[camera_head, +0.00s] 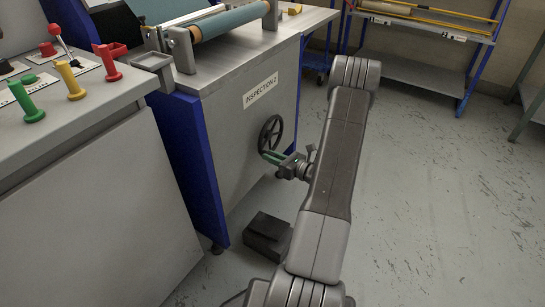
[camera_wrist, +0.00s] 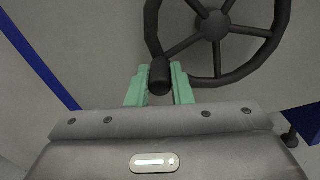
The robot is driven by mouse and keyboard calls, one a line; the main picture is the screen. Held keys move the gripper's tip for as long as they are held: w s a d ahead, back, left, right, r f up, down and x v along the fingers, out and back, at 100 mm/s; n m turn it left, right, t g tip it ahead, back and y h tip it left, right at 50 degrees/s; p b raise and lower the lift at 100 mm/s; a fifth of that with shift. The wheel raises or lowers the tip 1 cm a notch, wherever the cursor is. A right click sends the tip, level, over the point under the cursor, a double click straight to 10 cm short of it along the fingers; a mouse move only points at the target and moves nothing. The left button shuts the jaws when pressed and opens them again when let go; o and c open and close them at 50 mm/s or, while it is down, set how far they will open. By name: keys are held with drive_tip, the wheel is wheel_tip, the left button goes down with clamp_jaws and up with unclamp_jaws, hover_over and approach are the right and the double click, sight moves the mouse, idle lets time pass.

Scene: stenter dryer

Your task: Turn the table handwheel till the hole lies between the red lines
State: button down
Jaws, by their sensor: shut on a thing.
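The table handwheel (camera_head: 270,134) is a black spoked wheel on the grey side panel of the inspection table (camera_head: 240,137). In the wrist view the wheel (camera_wrist: 212,27) fills the upper right, with its rim cut off at the top. A dark knob handle (camera_wrist: 160,76) stands out from its lower left rim. My gripper (camera_wrist: 160,88) has green fingers on both sides of this knob and is shut on it. In the head view my gripper (camera_head: 272,156) is at the wheel's lower edge. I cannot make out the hole or the red lines in either view.
A dark box (camera_head: 267,236) lies on the floor below the wheel. A console with green, yellow and red levers (camera_head: 75,80) stands at the left. A blue-framed rack (camera_head: 430,60) is at the back. The floor to the right is clear.

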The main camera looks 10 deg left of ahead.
sight(267, 128)
wheel_tip(267, 128, up, 3)
drive_tip(key=m+p, duration=0.3)
drive_tip(key=p, duration=0.1)
drive_tip(key=shift+s, duration=0.15)
drive_tip(key=m+p, duration=0.1)
drive_tip(key=r+m+p, duration=0.2)
drive_tip(key=m+p, duration=0.1)
drive_tip(key=shift+w+r, duration=0.1)
drive_tip(key=shift+w, duration=0.15)
drive_tip(key=m+p, duration=0.1)
drive_tip(key=r+m+p, duration=0.1)
drive_tip(key=w+r+m+p, duration=0.1)
drive_tip(key=shift+d, duration=0.25)
drive_tip(key=m, duration=0.1)
drive_tip(key=w+m+p, duration=0.1)
drive_tip(key=shift+d+r+m, duration=0.2)
drive_tip(key=shift+r+m, duration=0.1)
drive_tip(key=shift+r, duration=0.1)
drive_tip(key=shift+w+d+r+m+p, duration=0.2)
drive_tip(key=shift+w+m+p, duration=0.3)
drive_tip(key=shift+m, duration=0.4)
drive_tip(key=c, duration=1.3)
unclamp_jaws()
drive_tip(key=shift+s, duration=0.1)
